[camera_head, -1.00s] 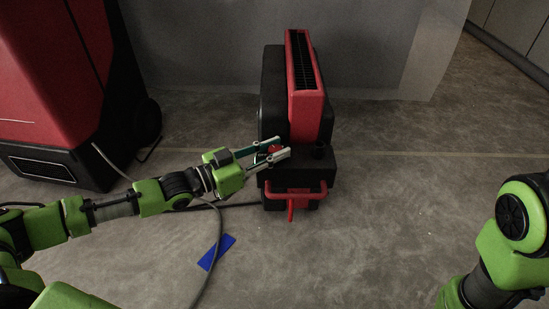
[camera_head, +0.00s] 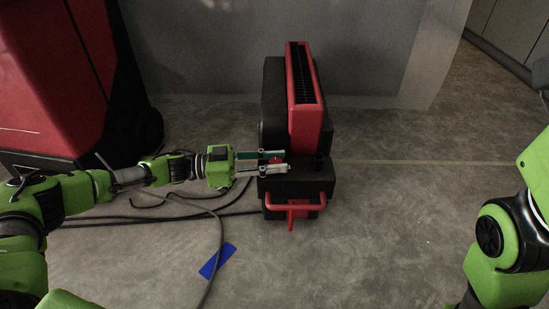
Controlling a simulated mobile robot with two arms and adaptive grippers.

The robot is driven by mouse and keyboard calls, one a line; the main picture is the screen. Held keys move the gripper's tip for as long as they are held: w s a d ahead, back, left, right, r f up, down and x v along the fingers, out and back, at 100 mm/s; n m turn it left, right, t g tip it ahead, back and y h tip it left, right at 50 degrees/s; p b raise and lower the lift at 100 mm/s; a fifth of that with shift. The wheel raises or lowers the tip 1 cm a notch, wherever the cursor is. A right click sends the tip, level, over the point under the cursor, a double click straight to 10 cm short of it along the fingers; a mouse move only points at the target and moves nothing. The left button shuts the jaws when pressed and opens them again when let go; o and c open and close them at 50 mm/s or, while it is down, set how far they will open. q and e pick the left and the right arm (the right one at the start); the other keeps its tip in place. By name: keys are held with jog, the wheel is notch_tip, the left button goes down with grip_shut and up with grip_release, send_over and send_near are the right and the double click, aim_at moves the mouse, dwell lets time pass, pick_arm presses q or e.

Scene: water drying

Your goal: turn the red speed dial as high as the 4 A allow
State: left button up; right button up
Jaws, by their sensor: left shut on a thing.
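The red speed dial (camera_head: 276,160) sits on the left part of the black top of a red and black machine (camera_head: 304,120). My left gripper (camera_head: 277,161) reaches in from the left and is shut on the dial, one finger on its far side and one on its near side. The fingers hide most of the dial, and I cannot read its setting or any ampere display. A black knob (camera_head: 319,160) stands to the right of the dial. My right arm shows at the right edge; its gripper is out of view.
A large red and black unit (camera_head: 50,80) stands at the left. Grey and black cables (camera_head: 216,240) run over the floor below my left arm. A blue flat piece (camera_head: 217,261) lies on the floor. A red handle (camera_head: 296,203) sticks out at the machine's front. The floor at right is clear.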

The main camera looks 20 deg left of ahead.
pick_arm(q)
jog(key=shift+r+g, duration=0.15)
jog(key=shift+g, duration=0.15)
jog(key=o, duration=1.1)
